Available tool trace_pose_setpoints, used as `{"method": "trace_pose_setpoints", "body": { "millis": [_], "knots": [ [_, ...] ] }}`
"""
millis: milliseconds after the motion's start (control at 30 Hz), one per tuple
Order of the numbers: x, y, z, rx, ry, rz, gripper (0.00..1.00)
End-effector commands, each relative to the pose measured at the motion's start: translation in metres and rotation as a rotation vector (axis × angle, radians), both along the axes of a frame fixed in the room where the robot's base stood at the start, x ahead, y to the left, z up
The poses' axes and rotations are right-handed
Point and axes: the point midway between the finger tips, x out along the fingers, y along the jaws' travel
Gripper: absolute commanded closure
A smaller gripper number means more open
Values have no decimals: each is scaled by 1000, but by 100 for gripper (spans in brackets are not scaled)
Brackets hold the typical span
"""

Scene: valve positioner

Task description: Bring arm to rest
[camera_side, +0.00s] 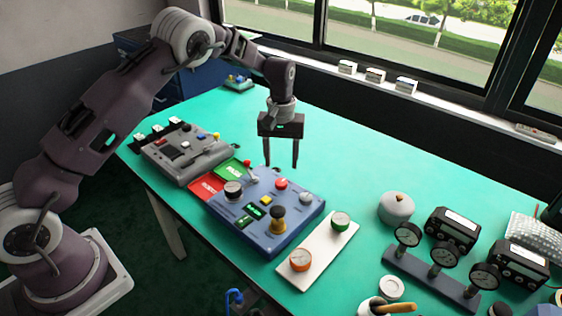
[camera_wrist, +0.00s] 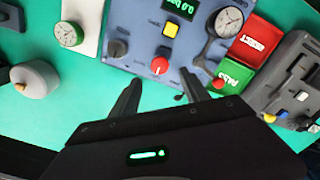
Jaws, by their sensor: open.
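My gripper (camera_side: 281,163) hangs from my arm above the table, behind the blue valve positioner panel (camera_side: 228,213), pointing down. Its two fingers are apart with nothing between them. In the wrist view my gripper (camera_wrist: 166,84) shows both fingers spread, with the panel (camera_wrist: 140,40) beyond them. The panel carries a gauge (camera_wrist: 228,20), a red knob (camera_wrist: 159,66), a yellow button (camera_wrist: 170,29) and a lit green display (camera_wrist: 180,7). The fingers appear clear of the panel.
A grey device (camera_side: 182,152) stands left of the panel, with red (camera_side: 208,185) and green (camera_side: 230,169) cards between. A white plate (camera_side: 318,246) with two gauges lies right of it. Further right are a gauge stand (camera_side: 430,279) and black boxes (camera_side: 452,232). The table behind is mostly clear.

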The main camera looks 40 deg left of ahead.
Motion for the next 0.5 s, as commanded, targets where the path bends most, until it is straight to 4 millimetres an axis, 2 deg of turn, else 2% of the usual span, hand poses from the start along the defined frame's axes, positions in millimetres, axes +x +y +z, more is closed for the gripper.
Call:
{"method": "trace_pose_setpoints", "body": {
  "millis": [67,100,167,233,300,367,400,467,500],
  "knots": [
    [-1,0,8,-3,-8,-3,46],
    [-4,-1,23,-8,-21,-10,46],
    [-14,-4,59,-19,-55,-31,46],
    [-39,-9,113,-35,-106,-75,46],
    [-75,-15,163,-45,-160,-134,46],
    [-111,-21,199,-45,-207,-191,46],
    [-138,-24,218,-41,-239,-230,46],
    [-179,-29,240,-30,-284,-293,46],
    [-208,-32,250,-15,-316,-337,46]
  ]
}}
